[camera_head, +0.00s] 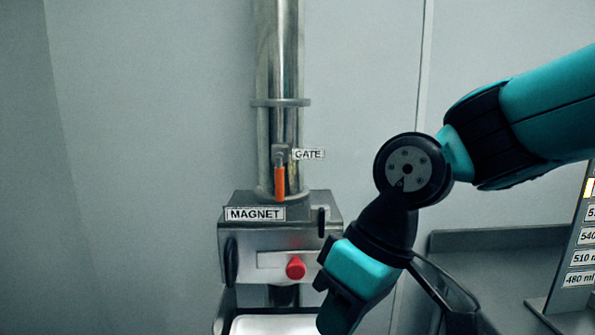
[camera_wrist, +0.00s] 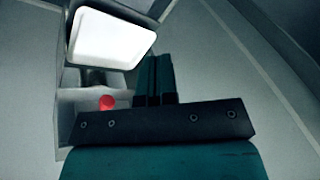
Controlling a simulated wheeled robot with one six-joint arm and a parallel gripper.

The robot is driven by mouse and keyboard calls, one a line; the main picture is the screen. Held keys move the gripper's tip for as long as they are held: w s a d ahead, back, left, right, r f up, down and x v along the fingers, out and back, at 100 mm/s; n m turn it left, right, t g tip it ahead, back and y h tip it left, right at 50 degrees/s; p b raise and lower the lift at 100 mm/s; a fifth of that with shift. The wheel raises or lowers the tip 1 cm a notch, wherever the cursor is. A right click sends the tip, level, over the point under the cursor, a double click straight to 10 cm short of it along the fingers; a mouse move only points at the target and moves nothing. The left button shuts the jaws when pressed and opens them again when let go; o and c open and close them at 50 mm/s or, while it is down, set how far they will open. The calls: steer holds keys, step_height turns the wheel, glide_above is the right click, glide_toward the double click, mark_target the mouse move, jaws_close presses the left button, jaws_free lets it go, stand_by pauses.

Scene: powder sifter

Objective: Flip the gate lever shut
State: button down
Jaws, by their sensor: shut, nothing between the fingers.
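The gate lever (camera_head: 280,183) has an orange handle that hangs straight down along the front of the steel pipe (camera_head: 279,60). Its pivot sits beside the GATE label (camera_head: 308,154). The lever does not show in the wrist view. My gripper (camera_wrist: 156,78) is shut and empty, with its teal fingers together. In the head view my wrist and gripper body are to the lower right of the lever, in front of the magnet box's right side and apart from the lever. The fingertips are not clear in the head view.
The magnet box (camera_head: 285,228) with a red knob (camera_head: 296,268) sits under the pipe. A white tray (camera_head: 272,325) lies below it and also shows in the wrist view (camera_wrist: 110,40). A grey counter (camera_head: 500,241) and a volume-marked panel (camera_head: 580,255) stand right. Space left of the pipe is clear.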

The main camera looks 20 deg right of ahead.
mark_target(280, 184)
steer(key=w+d+r+m+t+p, duration=0.2)
steer(key=w+d+r, duration=0.4)
steer(key=w, duration=0.5)
steer(key=w+d+r+m+t+p, duration=0.2)
steer(key=w+d+r, duration=0.4)
steer(key=w+r, duration=0.4)
steer(key=shift+w+d+r+m+t+y+p, duration=0.15)
steer(key=shift+w+d+m+t+y+p, duration=0.3)
steer(key=shift+m+p, duration=0.5)
steer(key=shift+a+g, duration=0.15)
steer(key=shift+g, duration=0.1)
steer(key=p+x, duration=0.1)
steer(key=x, duration=0.9)
steer(key=shift+w+a+p, duration=0.15)
steer(key=shift+a+p, duration=0.4)
steer(key=shift+a, duration=0.4)
steer(key=shift+w+a+p, duration=0.15)
steer(key=shift+a+p, duration=0.35)
steer(key=shift+a, duration=0.4)
steer(key=shift+a+f+b, duration=0.15)
steer(key=shift+f+b, duration=0.05)
steer(key=shift+b, duration=0.1)
